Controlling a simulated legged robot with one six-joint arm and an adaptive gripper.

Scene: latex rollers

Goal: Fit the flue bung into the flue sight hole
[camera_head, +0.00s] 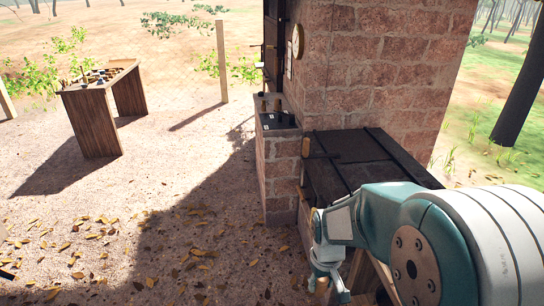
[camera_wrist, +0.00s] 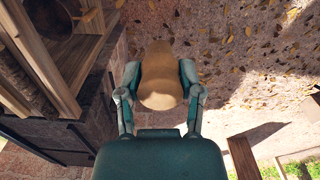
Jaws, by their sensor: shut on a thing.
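The flue bung (camera_wrist: 161,72), a tan, cork-like rounded plug, sits between the fingers of my gripper (camera_wrist: 160,84) in the wrist view. The fingers are shut on its two sides, and its narrower part points away from the palm. In the head view my gripper (camera_head: 330,283) hangs low at the bottom, in front of the brick structure, and the bung is mostly hidden there. I cannot clearly make out the flue sight hole. A round tan-rimmed fitting (camera_head: 298,41) is on the shaded side of the brick stack, but I cannot tell whether it is the hole.
The brick stack (camera_head: 385,60) rises behind a dark-topped box (camera_head: 365,160) with metal straps. A low brick pier (camera_head: 280,165) carries small objects. A wooden table (camera_head: 92,115) stands at the left. Leaf-strewn ground (camera_head: 120,220) is open between. Wooden framing (camera_wrist: 45,65) is close at the wrist view's left.

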